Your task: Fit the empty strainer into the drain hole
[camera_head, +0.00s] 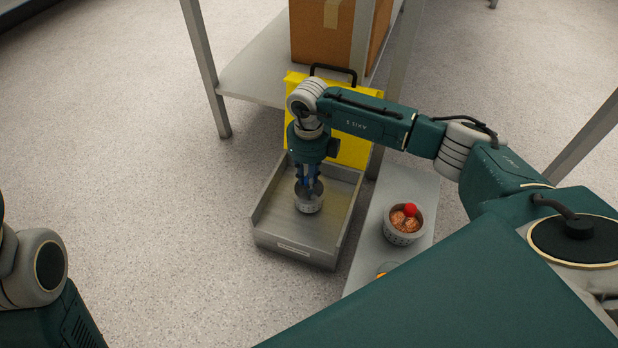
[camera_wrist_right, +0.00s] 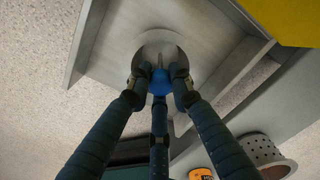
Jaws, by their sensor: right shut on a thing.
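My right gripper (camera_head: 308,184) points down over the grey metal tray (camera_head: 268,217) and is shut on the empty strainer (camera_head: 309,203), a small round metal cup. In the right wrist view the gripper's fingers (camera_wrist_right: 160,85) close around a blue knob (camera_wrist_right: 160,76) above the strainer's round grey rim (camera_wrist_right: 162,40). The strainer looks upright, at or just above the tray floor; I cannot tell whether it touches. The drain hole does not show; the strainer and gripper cover that part of the floor. My left gripper is out of view.
A perforated basket (camera_head: 402,238) with brown contents and a red ball stands on the grey shelf right of the tray; it also shows in the wrist view (camera_wrist_right: 264,152). A yellow panel (camera_head: 353,151) stands behind. A cardboard box (camera_head: 309,38) rests on the rear shelf.

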